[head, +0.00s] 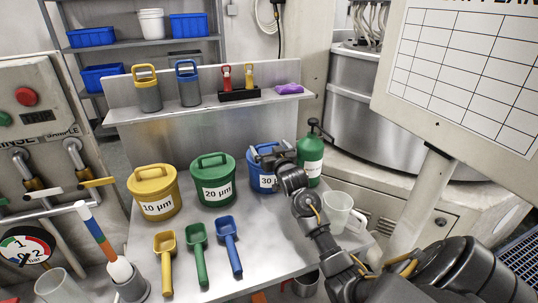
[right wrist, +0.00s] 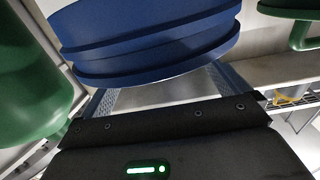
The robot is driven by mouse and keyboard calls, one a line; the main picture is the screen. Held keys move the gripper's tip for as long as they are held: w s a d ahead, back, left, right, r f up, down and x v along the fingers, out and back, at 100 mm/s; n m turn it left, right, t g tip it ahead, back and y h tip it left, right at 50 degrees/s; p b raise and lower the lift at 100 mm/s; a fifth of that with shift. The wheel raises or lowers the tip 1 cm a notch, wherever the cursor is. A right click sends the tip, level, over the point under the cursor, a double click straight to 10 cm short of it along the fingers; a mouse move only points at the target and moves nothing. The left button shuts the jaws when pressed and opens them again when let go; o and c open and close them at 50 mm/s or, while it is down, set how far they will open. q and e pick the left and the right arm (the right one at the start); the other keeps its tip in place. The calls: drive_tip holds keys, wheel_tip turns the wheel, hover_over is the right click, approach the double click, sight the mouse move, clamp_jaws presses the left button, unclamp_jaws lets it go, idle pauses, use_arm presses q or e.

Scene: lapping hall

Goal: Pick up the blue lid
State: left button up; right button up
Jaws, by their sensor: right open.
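The blue lid (head: 254,162) sits on the blue tub (head: 262,182) labelled 30 µm, at the right end of a row of tubs. My right gripper (head: 268,152) is over this lid and hides most of its top and its handle. In the right wrist view the blue lid (right wrist: 150,45) fills the top middle. There the right gripper (right wrist: 165,88) is open, its two fingers apart and reaching toward the lid's rim. I cannot tell whether they touch it. Nothing is held between them. My left gripper is not in view.
A green tub (head: 213,182) and a yellow tub (head: 153,193) stand left of the blue one. A green bottle (head: 311,160) is close on its right. A clear jug (head: 338,212) stands in front right. Three scoops lie in front, the blue scoop (head: 229,245) nearest.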

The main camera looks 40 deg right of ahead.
drive_tip(key=c, duration=0.9)
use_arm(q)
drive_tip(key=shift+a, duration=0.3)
use_arm(e)
drive_tip(key=shift+c, duration=0.2)
